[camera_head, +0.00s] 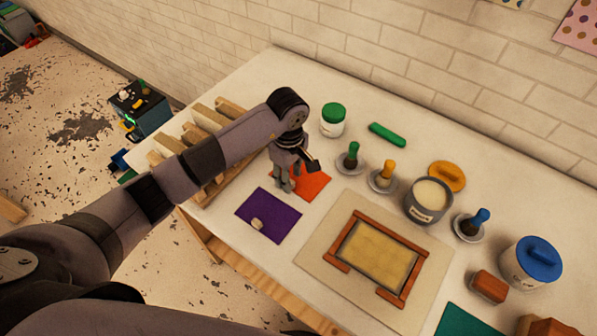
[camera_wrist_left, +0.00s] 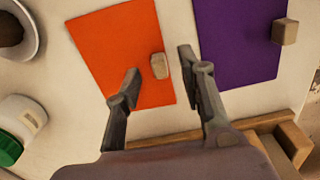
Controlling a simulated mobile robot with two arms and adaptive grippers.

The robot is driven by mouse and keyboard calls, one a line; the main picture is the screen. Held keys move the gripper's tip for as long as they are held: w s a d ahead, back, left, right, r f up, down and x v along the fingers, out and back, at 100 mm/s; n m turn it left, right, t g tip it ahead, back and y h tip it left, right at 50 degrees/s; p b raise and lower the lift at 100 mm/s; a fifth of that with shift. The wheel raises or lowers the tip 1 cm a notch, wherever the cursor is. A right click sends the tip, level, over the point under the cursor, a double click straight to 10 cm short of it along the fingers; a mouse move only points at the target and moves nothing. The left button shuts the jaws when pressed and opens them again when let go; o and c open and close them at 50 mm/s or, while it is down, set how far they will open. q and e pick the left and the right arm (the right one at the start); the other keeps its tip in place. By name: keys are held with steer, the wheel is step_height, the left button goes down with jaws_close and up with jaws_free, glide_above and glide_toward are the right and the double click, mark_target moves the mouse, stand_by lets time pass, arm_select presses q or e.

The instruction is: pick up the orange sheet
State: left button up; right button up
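The orange sheet (camera_head: 312,184) lies flat on the table, partly hidden by my left gripper in the head view. In the left wrist view the orange sheet (camera_wrist_left: 118,45) has a small beige block (camera_wrist_left: 160,66) at its edge. My left gripper (camera_head: 285,187) is over the near-left part of the sheet. In the left wrist view its two fingers (camera_wrist_left: 158,62) are spread apart, one on each side of the block, with nothing visibly gripped. I cannot tell whether the fingertips touch the sheet. My right gripper is not in view.
A purple sheet (camera_head: 268,215) with a small block (camera_head: 257,224) lies beside the orange one. A wooden rack (camera_head: 213,184) stands at the left. A green-lidded jar (camera_head: 332,121), stamps in dishes, and a framed board (camera_head: 376,254) are nearby.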

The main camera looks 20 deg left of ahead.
arm_select(q)
steer(key=shift+f, duration=0.85)
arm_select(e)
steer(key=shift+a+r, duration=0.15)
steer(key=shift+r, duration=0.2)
arm_select(q)
steer(key=shift+c, duration=0.2)
jaws_close()
steer(key=shift+r, duration=0.1)
